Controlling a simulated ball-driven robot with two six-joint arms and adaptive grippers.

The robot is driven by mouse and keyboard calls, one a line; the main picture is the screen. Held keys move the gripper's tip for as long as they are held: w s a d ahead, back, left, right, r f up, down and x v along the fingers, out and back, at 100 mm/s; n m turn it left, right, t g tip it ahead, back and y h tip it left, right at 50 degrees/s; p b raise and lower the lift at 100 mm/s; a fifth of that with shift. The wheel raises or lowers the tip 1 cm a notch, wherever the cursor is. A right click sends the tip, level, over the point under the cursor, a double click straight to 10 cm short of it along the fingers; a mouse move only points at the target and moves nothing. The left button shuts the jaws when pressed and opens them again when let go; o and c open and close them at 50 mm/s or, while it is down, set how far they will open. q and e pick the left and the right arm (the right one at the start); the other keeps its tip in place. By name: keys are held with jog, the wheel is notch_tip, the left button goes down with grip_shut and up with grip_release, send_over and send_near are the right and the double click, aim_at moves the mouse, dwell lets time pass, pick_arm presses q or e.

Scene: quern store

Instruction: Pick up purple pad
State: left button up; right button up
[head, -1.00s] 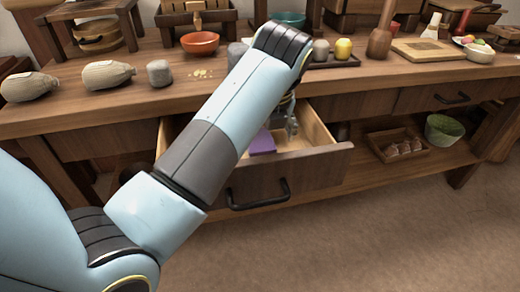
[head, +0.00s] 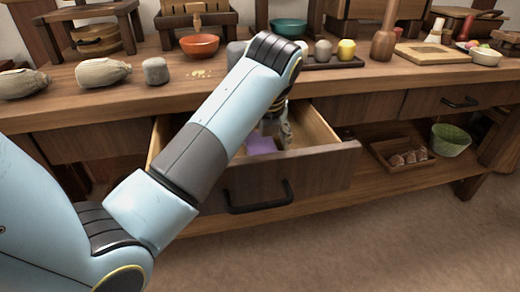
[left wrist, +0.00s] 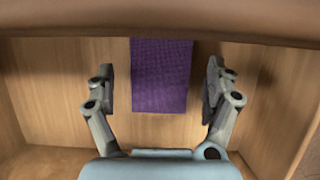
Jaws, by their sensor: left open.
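The purple pad (head: 262,145) lies in the open drawer (head: 318,157). In the left wrist view the pad (left wrist: 161,75) is a flat rectangle on the pale wooden drawer floor. My left gripper (head: 275,128) reaches down into the drawer beside the pad, partly hidden by my forearm. In the left wrist view its two fingers (left wrist: 157,85) are spread wide, one on each side of the pad, with a gap to each edge. Nothing is held between them. The far end of the pad runs to the drawer wall at the top of that view. My right gripper is not in view.
The drawer's black handle (head: 258,197) faces me. The worktop above holds a red bowl (head: 200,46), sacks (head: 103,71), a grey stone (head: 155,70) and a tray with weights (head: 333,61). A lower shelf carries a wooden tray (head: 402,154) and a green bowl (head: 450,139).

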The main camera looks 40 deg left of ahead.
aim_at(264, 152)
pick_arm(q)
jog(key=c, duration=1.2)
jog(key=shift+r, duration=0.15)
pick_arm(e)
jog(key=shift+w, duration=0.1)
